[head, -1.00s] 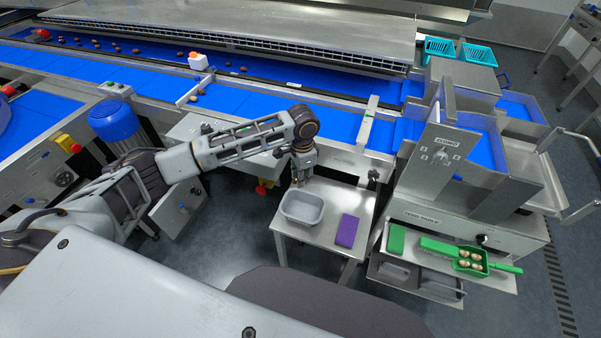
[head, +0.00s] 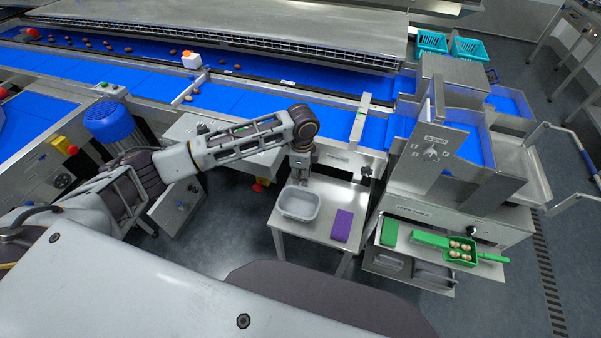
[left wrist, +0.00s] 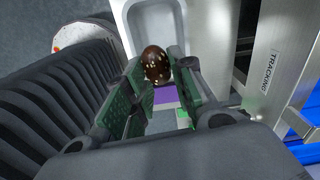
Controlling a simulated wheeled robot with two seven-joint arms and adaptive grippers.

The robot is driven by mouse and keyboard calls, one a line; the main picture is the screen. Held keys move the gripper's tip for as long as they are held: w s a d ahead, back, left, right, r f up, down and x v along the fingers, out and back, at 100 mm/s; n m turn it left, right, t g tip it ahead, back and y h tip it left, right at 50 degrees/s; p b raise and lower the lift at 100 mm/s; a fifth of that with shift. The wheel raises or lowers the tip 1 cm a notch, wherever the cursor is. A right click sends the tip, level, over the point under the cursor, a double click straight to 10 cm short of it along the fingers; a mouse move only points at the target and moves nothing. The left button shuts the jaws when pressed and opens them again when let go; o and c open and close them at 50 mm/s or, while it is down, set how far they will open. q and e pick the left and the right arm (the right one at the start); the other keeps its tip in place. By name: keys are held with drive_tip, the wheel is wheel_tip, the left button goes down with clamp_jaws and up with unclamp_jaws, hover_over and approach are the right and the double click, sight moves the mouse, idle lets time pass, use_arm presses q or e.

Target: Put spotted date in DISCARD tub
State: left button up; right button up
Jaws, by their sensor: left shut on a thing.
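A dark brown date with pale spots (left wrist: 157,64) sits between the green finger pads of my left gripper (left wrist: 155,88) in the left wrist view. My left gripper is shut on it. In the head view my left gripper (head: 301,178) points down just above the back edge of a grey tub (head: 299,203) on a small steel table. The tub also shows in the left wrist view (left wrist: 132,30), beyond the date. Its label cannot be read. The date is too small to make out in the head view. My right gripper is not in view.
A purple block (head: 342,225) lies on the small table (head: 318,228) right of the tub.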

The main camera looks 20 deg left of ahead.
use_arm(q)
drive_tip(key=shift+s+d+r+m, duration=0.15)
drive_tip(key=shift+r+m, duration=0.1)
drive_tip(key=shift+m, duration=0.25)
drive_tip(key=shift+f, duration=0.2)
drive_tip(key=shift+f, duration=1.25)
wheel_tip(320, 180, down, 7)
drive_tip(key=b, duration=0.8)
drive_tip(key=shift+f, duration=0.1)
drive_tip(key=shift+f, duration=0.2)
idle(0.6)
drive_tip(key=shift+f+b, duration=0.7)
drive_tip(key=shift+f, duration=1.75)
drive_tip(key=shift+f, duration=0.75)
idle(0.8)
